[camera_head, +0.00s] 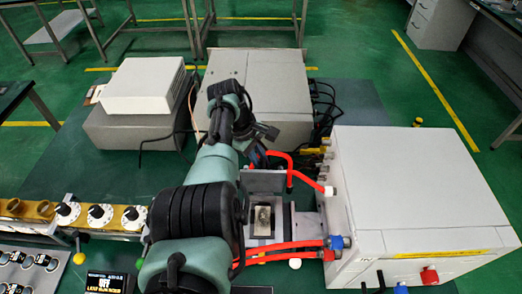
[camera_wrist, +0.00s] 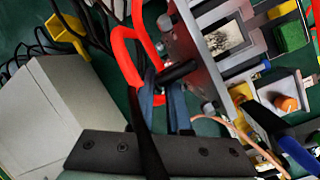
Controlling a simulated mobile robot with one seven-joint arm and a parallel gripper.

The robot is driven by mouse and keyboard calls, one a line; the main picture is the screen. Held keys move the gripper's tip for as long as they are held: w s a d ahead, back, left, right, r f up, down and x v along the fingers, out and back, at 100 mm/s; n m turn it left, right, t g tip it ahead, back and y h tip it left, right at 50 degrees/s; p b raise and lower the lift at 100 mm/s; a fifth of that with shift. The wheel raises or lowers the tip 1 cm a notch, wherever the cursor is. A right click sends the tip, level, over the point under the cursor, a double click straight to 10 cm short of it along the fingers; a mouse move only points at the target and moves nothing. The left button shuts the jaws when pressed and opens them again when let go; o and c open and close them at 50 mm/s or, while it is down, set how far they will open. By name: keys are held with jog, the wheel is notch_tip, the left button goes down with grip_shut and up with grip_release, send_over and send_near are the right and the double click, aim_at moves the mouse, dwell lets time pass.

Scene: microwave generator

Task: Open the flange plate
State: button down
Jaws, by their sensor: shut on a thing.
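The flange plate (camera_wrist: 196,52) is a grey metal plate with round knobs, seen at a slant in the wrist view. A short dark handle (camera_wrist: 181,72) sticks out from it towards my gripper (camera_wrist: 163,82). The two bluish fingers of my gripper are close together and shut on this handle.
Red tubes (camera_head: 285,246) run past the plate to a large white box (camera_head: 415,190) on the right. A red hose loop (camera_wrist: 122,55) is close to my fingers. Grey boxes (camera_head: 262,95) stand behind. A row of dials (camera_head: 100,214) is at left.

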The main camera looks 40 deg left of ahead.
jog(key=c, duration=0.9)
grip_release()
jog(key=shift+f, duration=0.1)
jog(key=v, duration=1.3)
jog(key=shift+d, duration=0.15)
jog(key=shift+w, duration=0.1)
